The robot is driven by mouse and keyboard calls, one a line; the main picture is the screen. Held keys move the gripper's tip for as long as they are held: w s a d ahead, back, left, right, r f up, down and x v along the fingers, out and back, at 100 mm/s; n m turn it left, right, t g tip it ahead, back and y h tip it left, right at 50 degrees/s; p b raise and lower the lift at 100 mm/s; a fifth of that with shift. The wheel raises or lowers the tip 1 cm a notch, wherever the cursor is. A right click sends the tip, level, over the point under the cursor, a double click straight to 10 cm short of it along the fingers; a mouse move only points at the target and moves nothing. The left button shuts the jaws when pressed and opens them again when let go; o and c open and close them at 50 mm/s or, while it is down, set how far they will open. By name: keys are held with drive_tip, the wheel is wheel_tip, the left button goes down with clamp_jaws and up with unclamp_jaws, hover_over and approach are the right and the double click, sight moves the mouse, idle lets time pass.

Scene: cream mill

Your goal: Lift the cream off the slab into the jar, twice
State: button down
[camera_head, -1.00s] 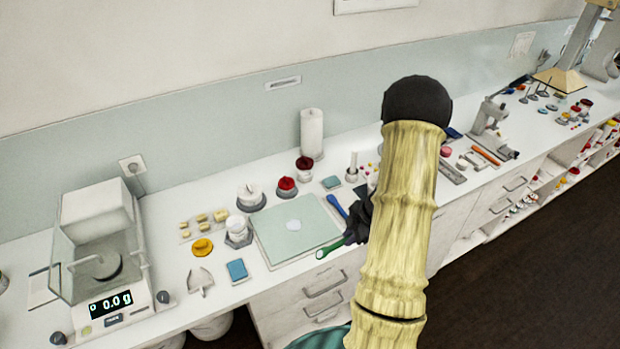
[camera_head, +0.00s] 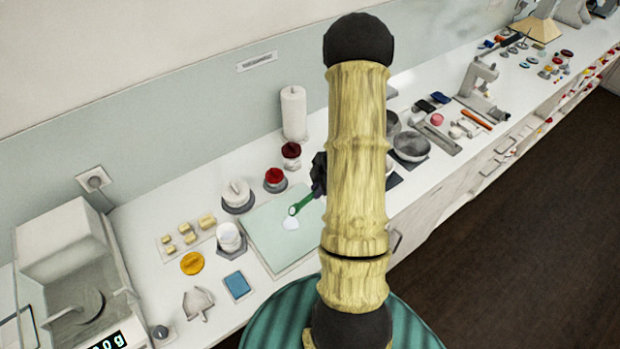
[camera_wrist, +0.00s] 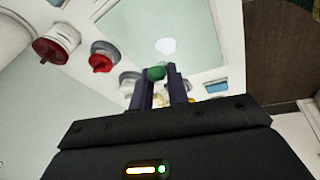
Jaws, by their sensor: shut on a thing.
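A white dab of cream (camera_head: 291,223) lies on the pale green slab (camera_head: 277,252); the cream also shows in the wrist view (camera_wrist: 166,46). My gripper (camera_wrist: 160,88) is shut on a green spatula (camera_head: 303,202), whose head is right beside the cream in the head view. I cannot tell whether it touches the cream. In the head view my gripper (camera_head: 319,175) is mostly hidden behind my arm. A white jar (camera_head: 229,238), seemingly without a lid, stands just left of the slab.
A white lidded jar (camera_head: 237,194) and red-topped jars (camera_head: 275,178) stand behind the slab. An orange disc (camera_head: 192,263), a blue block (camera_head: 237,285) and a glass-cased balance (camera_head: 70,270) are at the left. A paper roll (camera_head: 294,113) stands at the back.

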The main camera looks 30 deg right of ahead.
sight(306, 200)
drive_tip(key=shift+w, duration=0.15)
drive_tip(key=shift+s+r, duration=0.1)
drive_tip(key=shift+s, duration=0.1)
drive_tip(key=shift+w+f+b, duration=0.1)
drive_tip(key=shift+f+b, duration=0.25)
drive_tip(key=shift+f, duration=0.05)
wheel_tip(306, 200, down, 4)
drive_tip(key=b, duration=0.4)
drive_tip(key=shift+b, duration=0.3)
drive_tip(key=shift+w+f, duration=0.1)
drive_tip(key=shift+f, duration=0.2)
idle(0.4)
drive_tip(key=shift+s+f, duration=0.15)
drive_tip(key=shift+s, duration=0.05)
